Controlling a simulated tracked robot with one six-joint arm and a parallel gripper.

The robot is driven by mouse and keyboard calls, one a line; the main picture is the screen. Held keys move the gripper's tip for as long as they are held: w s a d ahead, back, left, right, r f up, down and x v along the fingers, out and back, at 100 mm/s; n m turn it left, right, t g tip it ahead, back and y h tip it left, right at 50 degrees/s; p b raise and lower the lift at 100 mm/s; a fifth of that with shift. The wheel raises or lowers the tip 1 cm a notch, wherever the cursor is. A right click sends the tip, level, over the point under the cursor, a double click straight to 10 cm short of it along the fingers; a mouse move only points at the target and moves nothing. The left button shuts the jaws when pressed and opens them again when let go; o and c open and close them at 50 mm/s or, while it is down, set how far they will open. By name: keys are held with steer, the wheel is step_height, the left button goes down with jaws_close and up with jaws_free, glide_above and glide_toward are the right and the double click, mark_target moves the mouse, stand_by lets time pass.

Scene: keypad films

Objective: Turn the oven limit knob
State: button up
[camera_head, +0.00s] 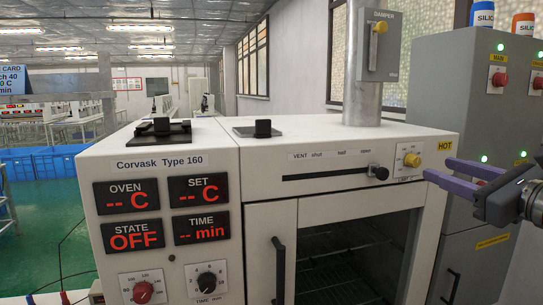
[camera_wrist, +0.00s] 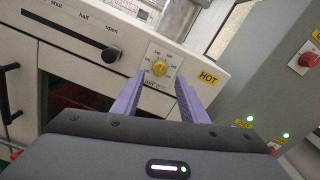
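The oven limit knob (camera_head: 411,160) is a yellow knob on a white dial plate at the upper right of the oven front, beside the HOT label. In the wrist view the yellow knob (camera_wrist: 159,69) shows just beyond the fingertips, slightly left of the middle between them. My gripper (camera_head: 437,168) comes in from the right with its two purple fingers parted. In the wrist view my gripper (camera_wrist: 158,80) is open and empty, and the fingers do not appear closed on the knob.
The vent slider knob (camera_head: 381,173) sits left of the dial. The oven's display panel reads OFF. A red dial (camera_head: 143,292) and a black time dial (camera_head: 206,281) are lower left. A grey cabinet (camera_head: 470,100) with red buttons stands right, close to my arm.

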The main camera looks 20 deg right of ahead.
mark_target(416, 162)
steer(key=shift+w+a, duration=0.1)
steer(key=shift+w, duration=3.3)
steer(key=shift+c, duration=0.4)
jaws_close()
steer(key=shift+n, duration=0.3)
steer(key=shift+a+f+n, duration=0.1)
steer(key=shift+n, duration=1.4)
steer(key=shift+o, duration=0.4)
jaws_free()
